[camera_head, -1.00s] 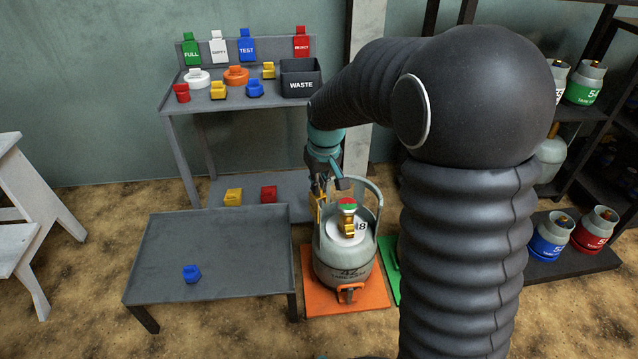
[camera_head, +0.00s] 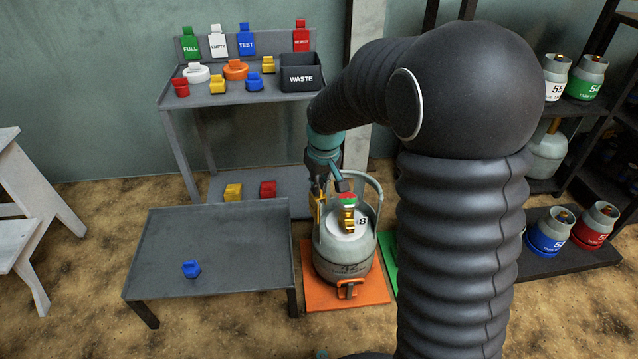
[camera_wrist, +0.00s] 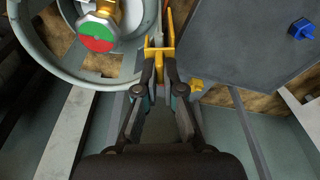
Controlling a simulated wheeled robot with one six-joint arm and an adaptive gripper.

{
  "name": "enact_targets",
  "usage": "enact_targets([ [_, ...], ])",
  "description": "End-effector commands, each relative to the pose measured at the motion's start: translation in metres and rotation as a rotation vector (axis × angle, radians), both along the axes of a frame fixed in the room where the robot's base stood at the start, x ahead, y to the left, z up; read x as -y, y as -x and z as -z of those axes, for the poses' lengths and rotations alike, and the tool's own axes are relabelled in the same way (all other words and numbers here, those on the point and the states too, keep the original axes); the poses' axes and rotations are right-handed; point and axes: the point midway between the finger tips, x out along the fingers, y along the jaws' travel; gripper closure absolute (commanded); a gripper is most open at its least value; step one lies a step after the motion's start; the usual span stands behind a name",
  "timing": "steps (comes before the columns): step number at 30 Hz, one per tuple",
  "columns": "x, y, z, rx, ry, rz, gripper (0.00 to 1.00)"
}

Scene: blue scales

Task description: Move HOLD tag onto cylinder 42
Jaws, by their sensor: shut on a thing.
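Cylinder 42 (camera_head: 345,258) is a grey gas bottle standing upright on an orange scale (camera_head: 372,294). Its collar shows around a brass valve with a red and green cap, also in the wrist view (camera_wrist: 97,32). My gripper (camera_wrist: 159,62) is shut on a yellow tag, the HOLD tag (camera_wrist: 155,52); its lettering is not readable. The tag is at the collar's rim, on its left side in the head view (camera_head: 319,207). I cannot tell whether it hangs on the rim or is only beside it.
A low grey table (camera_head: 215,250) with a blue cap (camera_head: 191,268) stands left of the cylinder. Behind is a bench (camera_head: 225,98) with coloured tags, caps and a WASTE bin (camera_head: 301,78). A green scale (camera_head: 388,258) is partly hidden by my arm. Racks hold more cylinders at right.

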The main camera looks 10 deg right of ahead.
Motion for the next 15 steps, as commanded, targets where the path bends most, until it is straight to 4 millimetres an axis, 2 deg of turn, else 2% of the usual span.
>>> enact_targets([
  [15,0.0,0.0,0.013,0.0,0.0,0.0,1.0],
])
